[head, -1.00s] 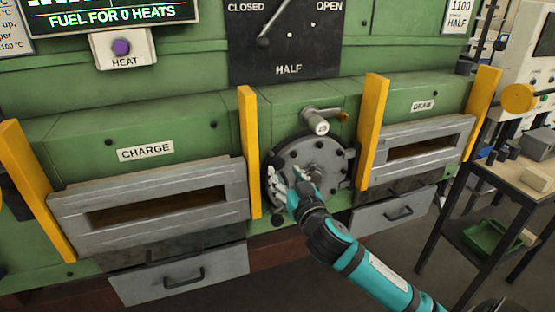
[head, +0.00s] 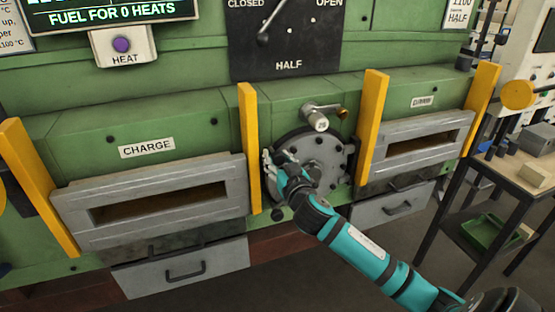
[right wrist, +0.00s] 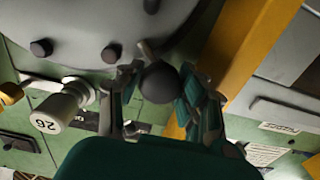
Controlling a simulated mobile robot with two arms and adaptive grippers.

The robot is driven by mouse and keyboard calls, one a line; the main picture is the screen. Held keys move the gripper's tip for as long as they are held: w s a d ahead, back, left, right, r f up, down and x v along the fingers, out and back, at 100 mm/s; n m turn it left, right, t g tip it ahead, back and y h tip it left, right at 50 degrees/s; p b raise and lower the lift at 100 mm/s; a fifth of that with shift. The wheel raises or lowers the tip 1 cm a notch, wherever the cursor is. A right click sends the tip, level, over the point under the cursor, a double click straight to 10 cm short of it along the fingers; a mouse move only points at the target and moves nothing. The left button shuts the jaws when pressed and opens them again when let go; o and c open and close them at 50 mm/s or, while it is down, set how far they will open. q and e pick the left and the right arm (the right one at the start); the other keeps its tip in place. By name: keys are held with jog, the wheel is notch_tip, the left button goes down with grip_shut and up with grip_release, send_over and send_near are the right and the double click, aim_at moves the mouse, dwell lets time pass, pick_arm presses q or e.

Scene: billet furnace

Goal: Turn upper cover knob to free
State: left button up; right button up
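The round grey bolted cover (head: 325,160) sits on the green furnace front between two yellow posts; its edge also fills the top of the right wrist view (right wrist: 90,25). A black ball knob (right wrist: 160,82) with a short stem stands at the cover's edge in the right wrist view. My right gripper (head: 279,160) is at the cover's upper left rim, and its fingers (right wrist: 160,85) are open on both sides of the ball. Contact cannot be made out. The gripper hides this knob in the head view. A second dark knob (head: 277,214) shows at the lower left. My left gripper is not in view.
A yellow post (head: 249,150) stands close left of my right gripper. A grey cylinder marked with a number (head: 317,122) juts out above the cover. The charge door (head: 150,240) is at left, another door (head: 415,165) at right. A side table (head: 530,175) stands far right.

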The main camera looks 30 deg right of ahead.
jog(key=shift+c, duration=1)
jog(key=shift+n, duration=0.3)
jog(key=n+p, duration=0.1)
jog(key=n, duration=0.3)
jog(key=shift+n+p, duration=0.3)
jog(key=shift+p, duration=0.05)
jog(key=n+p, duration=0.1)
jog(key=n, duration=0.3)
jog(key=shift+r+n, duration=0.1)
jog(key=shift+n, duration=0.2)
jog(key=n+p, duration=0.2)
jog(key=n, duration=0.3)
jog(key=shift+n+p, duration=0.8)
jog(key=shift+n, duration=1.3)
jog(key=shift+f, duration=0.2)
